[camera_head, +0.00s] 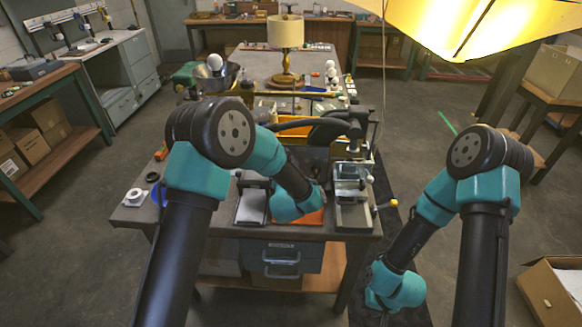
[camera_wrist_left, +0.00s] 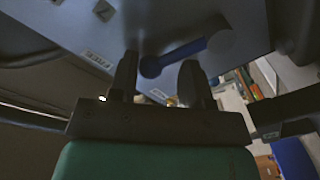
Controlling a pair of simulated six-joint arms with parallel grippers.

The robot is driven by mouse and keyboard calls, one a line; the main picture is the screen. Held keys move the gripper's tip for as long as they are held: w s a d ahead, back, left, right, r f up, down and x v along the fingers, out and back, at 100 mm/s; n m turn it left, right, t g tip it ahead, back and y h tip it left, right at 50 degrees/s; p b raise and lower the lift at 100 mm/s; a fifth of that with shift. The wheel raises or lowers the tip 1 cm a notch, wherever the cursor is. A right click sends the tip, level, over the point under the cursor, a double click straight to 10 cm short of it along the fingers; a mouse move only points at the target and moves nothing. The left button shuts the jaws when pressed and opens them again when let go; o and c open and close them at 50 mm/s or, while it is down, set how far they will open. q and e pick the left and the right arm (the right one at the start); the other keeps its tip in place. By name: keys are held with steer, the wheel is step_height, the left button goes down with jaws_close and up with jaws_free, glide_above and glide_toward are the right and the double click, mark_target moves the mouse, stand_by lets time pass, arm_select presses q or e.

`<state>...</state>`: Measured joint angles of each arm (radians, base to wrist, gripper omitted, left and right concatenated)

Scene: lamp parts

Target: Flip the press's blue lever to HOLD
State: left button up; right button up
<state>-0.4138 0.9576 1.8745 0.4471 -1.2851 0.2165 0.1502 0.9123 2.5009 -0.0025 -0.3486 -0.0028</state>
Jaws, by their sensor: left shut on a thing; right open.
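In the left wrist view, the blue lever (camera_wrist_left: 182,56) lies slantwise across a grey-blue panel (camera_wrist_left: 110,40) of the press. Its rounded near end is between the fingers of my left gripper (camera_wrist_left: 157,70), which is shut on it. In the head view, my left forearm hides the left gripper and the lever. My right gripper (camera_head: 376,297) is low beside the bench's front right corner, open and away from the press; its fingers are hard to make out.
The workbench (camera_head: 190,215) carries a small metal fixture (camera_head: 353,200) with a yellow-knobbed handle and a table lamp (camera_head: 285,50) further back. A lit yellow shade (camera_head: 480,25) hangs at the top right. An open cardboard box (camera_head: 550,295) is at the lower right.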

arm_select(q)
steer(key=shift+s+a+f+n+h, duration=0.1)
steer(key=shift+a+f+n+h, duration=0.15)
steer(key=shift+n, duration=0.55)
steer(key=shift+a+f+n+h, duration=0.15)
steer(key=shift+a+n, duration=0.15)
steer(key=shift+n, duration=0.5)
steer(key=shift+r, duration=0.1)
steer(key=o, duration=1.1)
steer(key=shift+d, duration=0.15)
steer(key=shift+o, duration=1.1)
steer(key=shift+a+r, duration=0.1)
steer(key=shift+a, duration=0.1)
